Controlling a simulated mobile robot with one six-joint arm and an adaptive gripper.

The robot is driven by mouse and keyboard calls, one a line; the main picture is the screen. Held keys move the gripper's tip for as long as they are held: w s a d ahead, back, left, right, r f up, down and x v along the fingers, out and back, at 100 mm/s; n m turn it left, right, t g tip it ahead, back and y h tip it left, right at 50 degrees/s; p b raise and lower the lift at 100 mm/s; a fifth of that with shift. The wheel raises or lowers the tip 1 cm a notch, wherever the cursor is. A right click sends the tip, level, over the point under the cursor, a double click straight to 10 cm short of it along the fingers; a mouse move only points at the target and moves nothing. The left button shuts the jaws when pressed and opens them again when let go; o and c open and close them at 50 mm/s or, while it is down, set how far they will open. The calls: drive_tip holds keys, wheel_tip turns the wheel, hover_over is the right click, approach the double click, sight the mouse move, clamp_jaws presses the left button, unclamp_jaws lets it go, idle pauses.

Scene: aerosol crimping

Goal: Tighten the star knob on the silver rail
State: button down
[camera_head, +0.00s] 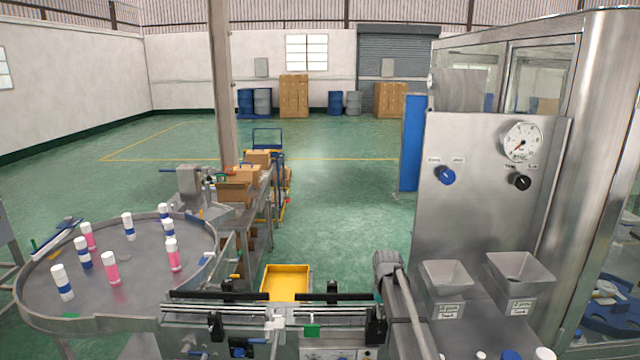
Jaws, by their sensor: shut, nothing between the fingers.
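A conveyor with long guide rails runs across the bottom of the head view. A silver rail (300,313) runs along its near side, and a black rail (265,296) lies behind it. Dark brackets or knobs stand at the rail's left end (216,326) and right end (376,328). They are too small to tell whether either is the star knob or how tight it is. My gripper does not show in this view.
A round steel turntable (110,300) with several white-capped cans stands at left. A yellow tray (287,283) lies behind the conveyor. Two steel hoppers (446,283) (520,278) and a panel with a gauge (522,142) stand at right. Green floor beyond is mostly clear.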

drive_tip(key=shift+w+a, duration=0.1)
drive_tip(key=shift+a, duration=0.8)
idle(0.5)
drive_tip(key=shift+s+a, duration=0.15)
drive_tip(key=shift+s, duration=0.25)
drive_tip(key=shift+r, duration=0.1)
idle(0.4)
wheel_tip(320, 180, up, 6)
drive_tip(key=p, duration=0.6)
drive_tip(key=s+f+b, duration=0.5)
drive_tip(key=s, duration=0.7)
drive_tip(key=s+f+b, duration=0.4)
drive_tip(key=s+f, duration=0.1)
drive_tip(key=s, duration=0.8)
drive_tip(key=shift+s+b, duration=0.15)
drive_tip(key=shift+b, duration=0.2)
